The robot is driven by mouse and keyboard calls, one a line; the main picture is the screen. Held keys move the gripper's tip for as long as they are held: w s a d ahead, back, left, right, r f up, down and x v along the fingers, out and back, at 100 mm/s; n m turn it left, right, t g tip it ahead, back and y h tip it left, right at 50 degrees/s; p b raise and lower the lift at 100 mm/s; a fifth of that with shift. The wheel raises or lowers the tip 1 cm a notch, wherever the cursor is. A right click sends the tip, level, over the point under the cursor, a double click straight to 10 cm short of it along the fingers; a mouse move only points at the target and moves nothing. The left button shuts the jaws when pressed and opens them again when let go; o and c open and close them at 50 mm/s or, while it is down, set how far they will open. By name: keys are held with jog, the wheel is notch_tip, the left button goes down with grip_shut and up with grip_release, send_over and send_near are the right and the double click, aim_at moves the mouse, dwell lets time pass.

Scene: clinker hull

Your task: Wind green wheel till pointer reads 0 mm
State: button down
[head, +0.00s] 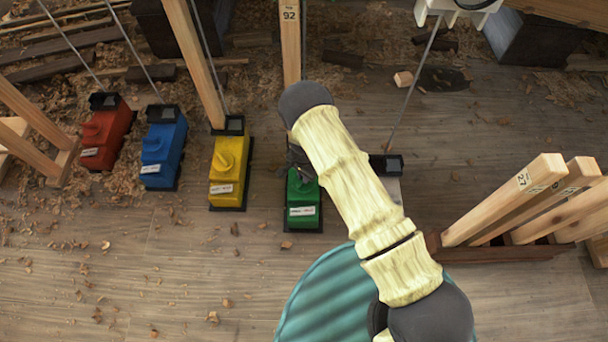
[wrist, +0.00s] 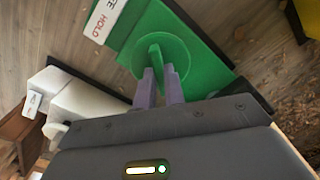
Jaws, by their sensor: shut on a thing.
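The green wheel (wrist: 174,52) is a round disc with a raised bar across it, on top of a green box (wrist: 140,28). The same green box (head: 303,212) stands on the floor in the head view, where my arm covers part of it. My gripper (wrist: 160,82) has its two purple fingers closed on the wheel's raised bar. In the head view the gripper is mostly hidden by my forearm. A white label with red lettering, partly reading HOLD, lies on the green box. I cannot make out a pointer or a millimetre scale in either view.
Yellow (head: 228,172), blue (head: 163,152) and red (head: 105,135) boxes with similar knobs stand to the left. A white box (wrist: 88,108) stands beside the green one. Wooden posts (head: 505,200) rise at the right. Wood shavings litter the floor; the front left floor is mostly clear.

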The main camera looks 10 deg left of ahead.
jog(key=c, duration=1.5)
grip_release()
jog(key=shift+r, duration=0.1)
notch_tip(320, 180, up, 17)
jog(key=p, duration=0.7)
jog(key=shift+r, duration=0.1)
